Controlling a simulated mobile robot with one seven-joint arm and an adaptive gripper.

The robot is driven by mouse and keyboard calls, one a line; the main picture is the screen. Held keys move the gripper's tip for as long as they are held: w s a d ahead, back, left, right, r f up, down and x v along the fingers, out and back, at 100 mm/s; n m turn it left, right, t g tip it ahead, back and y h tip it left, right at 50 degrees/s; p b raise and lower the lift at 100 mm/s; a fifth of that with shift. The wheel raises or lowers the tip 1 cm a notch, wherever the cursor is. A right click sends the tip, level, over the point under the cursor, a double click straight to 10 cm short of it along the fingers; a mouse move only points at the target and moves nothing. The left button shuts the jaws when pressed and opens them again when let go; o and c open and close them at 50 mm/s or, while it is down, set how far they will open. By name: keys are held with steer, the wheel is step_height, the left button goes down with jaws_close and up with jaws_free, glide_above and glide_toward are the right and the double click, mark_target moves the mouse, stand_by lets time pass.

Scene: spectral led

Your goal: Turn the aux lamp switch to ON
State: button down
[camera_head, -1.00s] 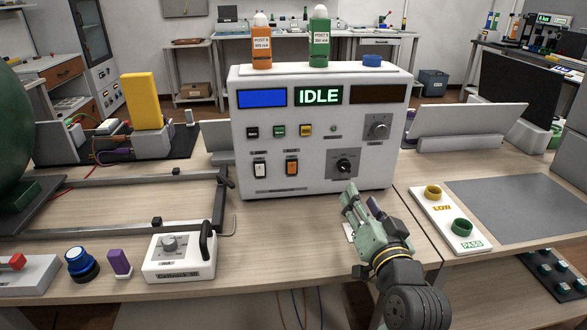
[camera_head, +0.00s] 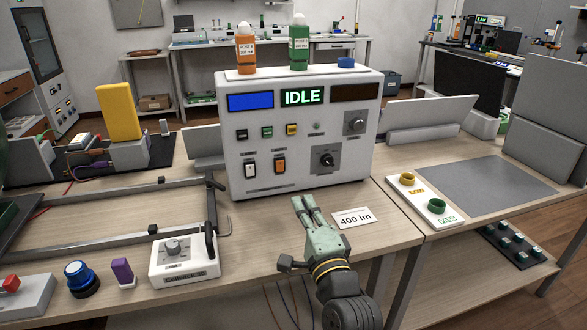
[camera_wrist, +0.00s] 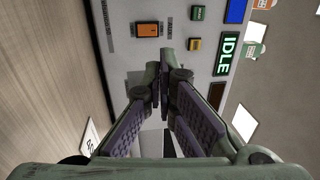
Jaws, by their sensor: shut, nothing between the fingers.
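A white instrument box (camera_head: 300,210) with a front control panel stands on the bench and reads IDLE.
A "400 lm" card (camera_head: 353,218) lies right of my gripper. A black frame (camera_head: 212,210) and a white knob box (camera_head: 183,257) stand to the left. A tray with LOW and PASS rings (camera_head: 425,200) is at the right. Bottles (camera_head: 299,50) stand on the instrument.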

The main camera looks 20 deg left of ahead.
steer(key=p, duration=0.3)
glide_toward(283, 153)
steer(key=x, duration=0.4)
steer(key=shift+w+a+f, duration=0.15)
steer(key=shift+w+f, duration=0.05)
steer(key=shift+f, duration=0.1)
steer(key=shift+w+a, duration=0.35)
steer(key=shift+w, duration=0.1)
steer(key=p, duration=0.1)
steer(key=w+r+p, duration=0.1)
steer(key=p, duration=0.1)
steer(key=shift+a+r, duration=0.3)
steer(key=shift+a, duration=0.05)
steer(key=shift+w+a+f, duration=0.1)
steer(key=shift+w+f, duration=0.05)
steer(key=shift+f, duration=0.1)
